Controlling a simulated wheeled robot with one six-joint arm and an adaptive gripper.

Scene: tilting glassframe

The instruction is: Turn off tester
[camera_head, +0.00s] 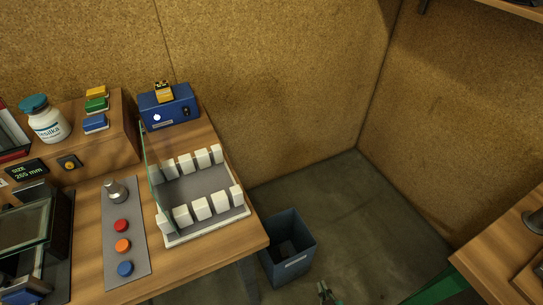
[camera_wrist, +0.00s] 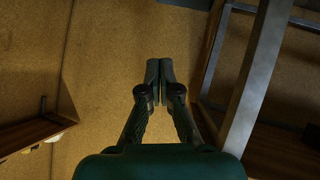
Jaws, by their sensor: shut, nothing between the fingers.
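The blue box (camera_head: 172,112), which looks like the tester, stands at the back of the wooden bench. Its front has a bright whitish round lamp (camera_head: 157,117), a small dark switch or knob (camera_head: 186,111) and a label too small to read. A yellow and black block (camera_head: 164,91) sits on its top. My gripper (camera_head: 325,290) shows at the bottom edge of the head view, low and right of the bench, far from the box. In the wrist view my gripper (camera_wrist: 159,70) has its fingers together and empty; the box is not recognisable there.
A white-framed rack (camera_head: 205,235) of white blocks with an upright glass pane (camera_head: 150,160) stands before the box. A grey panel (camera_head: 126,285) holds a metal knob and coloured buttons. A blue bin (camera_head: 288,247) is on the floor; another bench (camera_head: 510,245) is at right.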

